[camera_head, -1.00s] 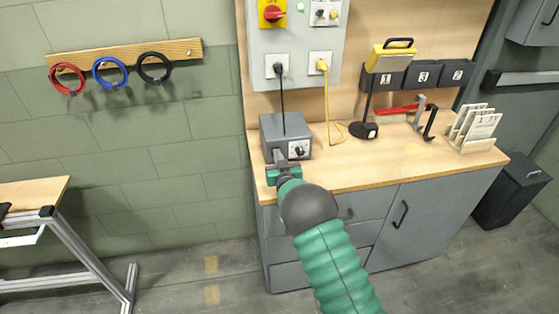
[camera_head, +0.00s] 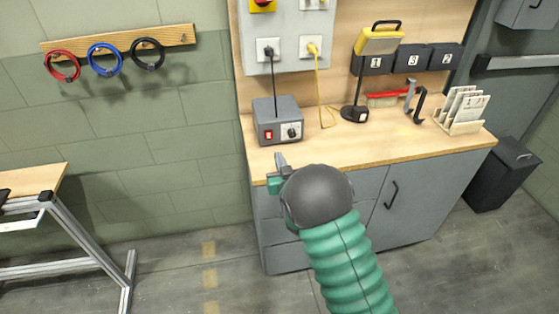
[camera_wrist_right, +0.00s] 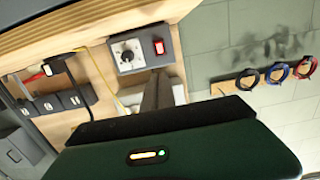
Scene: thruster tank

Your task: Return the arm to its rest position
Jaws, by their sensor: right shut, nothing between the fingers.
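My right arm reaches up from the bottom of the head view, with a green ribbed sleeve and a dark round joint. My right gripper (camera_head: 281,160) is at the front edge of the wooden workbench (camera_head: 365,160), apart from the grey power box (camera_head: 278,121). It is shut and empty. In the right wrist view the grey fingers (camera_wrist_right: 152,98) point toward the box (camera_wrist_right: 140,48), which has a dial and a red switch. My left gripper is in neither view.
A black cable and a yellow cable (camera_head: 319,85) hang from the wall panel (camera_head: 285,30). Coloured cable rings (camera_head: 105,60) hang on the left wall. Floor is clear between the tables.

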